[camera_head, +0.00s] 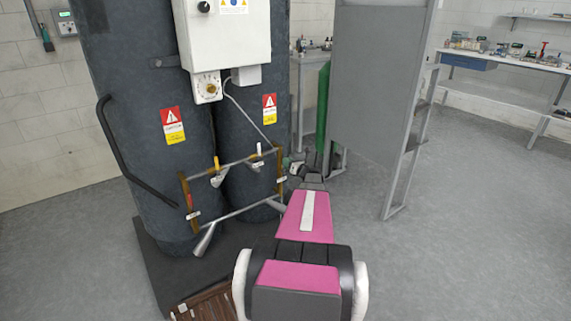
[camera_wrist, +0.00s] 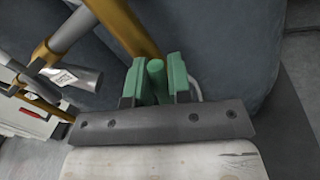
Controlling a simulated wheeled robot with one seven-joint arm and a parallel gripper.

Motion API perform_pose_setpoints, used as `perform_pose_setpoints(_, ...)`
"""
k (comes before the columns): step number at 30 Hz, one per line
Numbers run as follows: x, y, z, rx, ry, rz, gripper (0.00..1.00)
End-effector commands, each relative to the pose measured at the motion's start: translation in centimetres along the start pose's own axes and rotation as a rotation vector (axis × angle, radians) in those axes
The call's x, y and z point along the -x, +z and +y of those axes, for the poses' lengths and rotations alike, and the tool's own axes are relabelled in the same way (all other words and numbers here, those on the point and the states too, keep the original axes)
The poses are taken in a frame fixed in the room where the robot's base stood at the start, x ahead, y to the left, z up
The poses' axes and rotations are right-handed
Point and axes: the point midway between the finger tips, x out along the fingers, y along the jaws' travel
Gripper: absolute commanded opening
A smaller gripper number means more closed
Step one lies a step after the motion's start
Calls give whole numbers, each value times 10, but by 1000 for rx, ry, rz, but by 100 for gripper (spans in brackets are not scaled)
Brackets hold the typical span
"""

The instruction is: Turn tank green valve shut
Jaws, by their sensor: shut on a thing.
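The tank green valve (camera_wrist: 156,72) shows in the wrist view as a green handle beside a brown pipe. My gripper (camera_wrist: 159,80) is shut on it, with one green-padded finger on each side. In the head view my gripper (camera_head: 297,168) is at the right end of the pipe frame in front of the dark tanks (camera_head: 243,150). The valve is too small and covered there to make out, and its turn angle cannot be told.
A pipe frame (camera_head: 232,212) with an orange-handled valve (camera_head: 216,163) stands in front of the tanks. A grey panel (camera_head: 380,85) stands to the right of my arm. A workbench (camera_head: 500,62) is at the back right. The floor on the right is clear.

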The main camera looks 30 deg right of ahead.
Motion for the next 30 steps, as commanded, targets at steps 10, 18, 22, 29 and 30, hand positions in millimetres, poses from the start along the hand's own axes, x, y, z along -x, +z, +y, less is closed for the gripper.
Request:
perform_pose_setpoints(10, 4, -4, -23, -326, -2, -67, 0)
perform_pose_setpoints(18, 7, -12, -38, -578, -1, -116, 0)
perform_pose_setpoints(22, 9, -17, -44, -699, -1, -140, 0)
perform_pose_setpoints(29, 11, -27, -52, -901, -1, -180, 0)
perform_pose_setpoints(30, 11, -28, -54, -932, -1, -186, 0)
